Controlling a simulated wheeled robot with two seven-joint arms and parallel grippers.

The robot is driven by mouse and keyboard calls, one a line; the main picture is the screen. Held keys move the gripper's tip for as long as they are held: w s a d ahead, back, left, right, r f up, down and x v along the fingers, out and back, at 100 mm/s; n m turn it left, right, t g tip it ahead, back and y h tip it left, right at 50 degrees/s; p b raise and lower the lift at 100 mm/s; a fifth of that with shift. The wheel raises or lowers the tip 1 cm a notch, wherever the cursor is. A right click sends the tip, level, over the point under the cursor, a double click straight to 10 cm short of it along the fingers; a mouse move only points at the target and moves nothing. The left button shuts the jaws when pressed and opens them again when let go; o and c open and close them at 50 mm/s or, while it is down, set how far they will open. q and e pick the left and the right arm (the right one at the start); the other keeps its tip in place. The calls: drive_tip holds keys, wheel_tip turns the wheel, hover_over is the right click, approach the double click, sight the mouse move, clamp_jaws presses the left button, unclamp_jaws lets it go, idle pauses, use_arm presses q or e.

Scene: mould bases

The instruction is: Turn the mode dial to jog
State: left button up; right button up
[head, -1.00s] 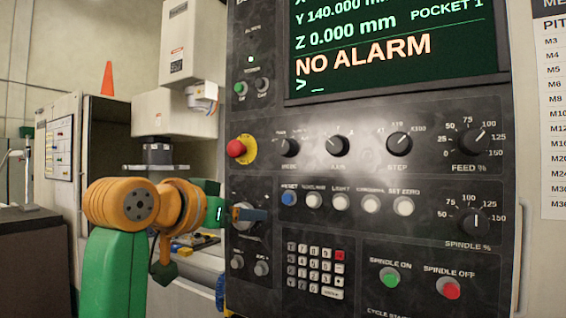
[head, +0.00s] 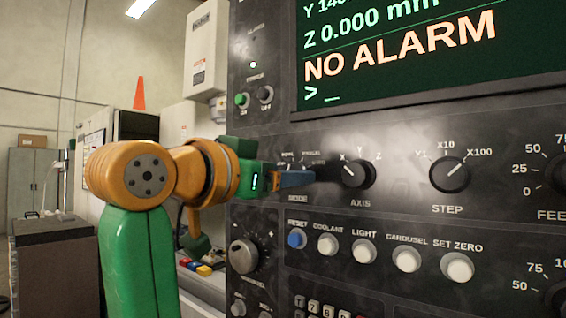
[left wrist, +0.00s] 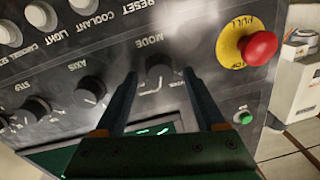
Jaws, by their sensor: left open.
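The mode dial (left wrist: 160,72) is a black round knob under the MODE label, seen upside down in the left wrist view. It lies between the two fingertips of my left gripper (left wrist: 160,78), which is open. I cannot tell whether the fingers touch it. In the head view my left gripper (head: 305,178) comes in from the left in front of the dial and hides most of it. The dial's scale words around it are too small or covered to read for sure. My right gripper is not in view.
The axis knob (head: 355,173) and step knob (head: 450,174) sit right of the mode dial. A row of buttons, with blue reset (head: 297,238), lies below. A red emergency stop (left wrist: 260,47) is beside the dial. The screen (head: 400,50) reads NO ALARM.

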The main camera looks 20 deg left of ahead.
use_arm(q)
drive_tip(key=shift+w+f, duration=0.15)
drive_tip(key=shift+w, duration=0.1)
drive_tip(key=shift+s, duration=0.3)
drive_tip(key=c, duration=0.7)
clamp_jaws()
drive_tip(key=shift+n, duration=0.4)
drive_tip(key=shift+a+r+n+g+h+b, duration=0.1)
drive_tip(key=shift+n+g+b, duration=0.05)
drive_tip(key=shift+n, duration=2.2)
drive_tip(key=shift+a+r+n+g+h+b, duration=0.1)
drive_tip(key=shift+n+g+b, duration=0.1)
drive_tip(key=shift+n, duration=2.2)
drive_tip(key=shift+a+r+n+g+h+b, duration=0.1)
drive_tip(key=shift+n+g+b, duration=0.05)
drive_tip(key=shift+n, duration=2.2)
